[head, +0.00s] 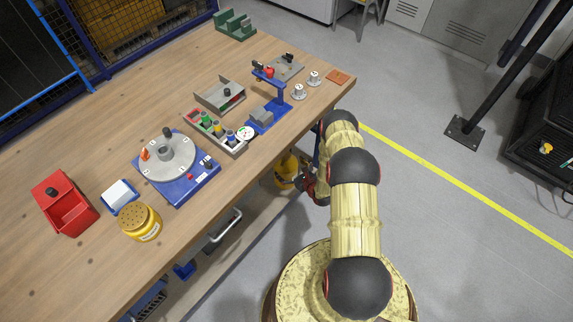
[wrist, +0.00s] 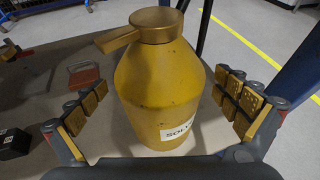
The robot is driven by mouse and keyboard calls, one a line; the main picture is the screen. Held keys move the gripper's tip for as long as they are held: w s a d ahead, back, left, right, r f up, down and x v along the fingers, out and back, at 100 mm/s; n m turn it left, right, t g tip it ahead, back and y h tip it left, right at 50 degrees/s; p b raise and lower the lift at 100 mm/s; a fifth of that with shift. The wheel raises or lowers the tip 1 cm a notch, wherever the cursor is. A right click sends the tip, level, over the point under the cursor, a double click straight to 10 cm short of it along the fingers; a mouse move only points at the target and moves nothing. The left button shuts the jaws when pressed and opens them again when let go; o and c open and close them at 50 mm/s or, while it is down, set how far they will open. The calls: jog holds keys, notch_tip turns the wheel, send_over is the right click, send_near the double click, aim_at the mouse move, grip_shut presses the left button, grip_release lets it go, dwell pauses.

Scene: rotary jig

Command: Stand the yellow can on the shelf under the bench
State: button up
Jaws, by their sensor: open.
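The yellow can (wrist: 162,85) has a bronze cap with a side lever and a white label reading "SOL…". In the wrist view it stands upright on a pale flat surface (wrist: 115,135). My gripper (wrist: 160,100) is open, with one padded finger on each side of the can. A gap shows beside the left pads; contact at the right pads cannot be told. In the head view the can (head: 286,168) shows partly below the bench's front edge, beside my gripper (head: 308,182). The shelf under the bench (head: 255,212) is mostly hidden by the bench top.
A blue post (wrist: 296,70) stands close right of my gripper. A red item (wrist: 84,76) lies behind the can, to the left. The bench top (head: 95,130) holds a rotary jig (head: 178,168), a yellow tub (head: 140,222) and a red bin (head: 66,205). Open floor lies right.

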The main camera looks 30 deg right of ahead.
jog(key=p+v, duration=0.2)
jog(key=v, duration=0.7)
jog(key=shift+s, duration=0.2)
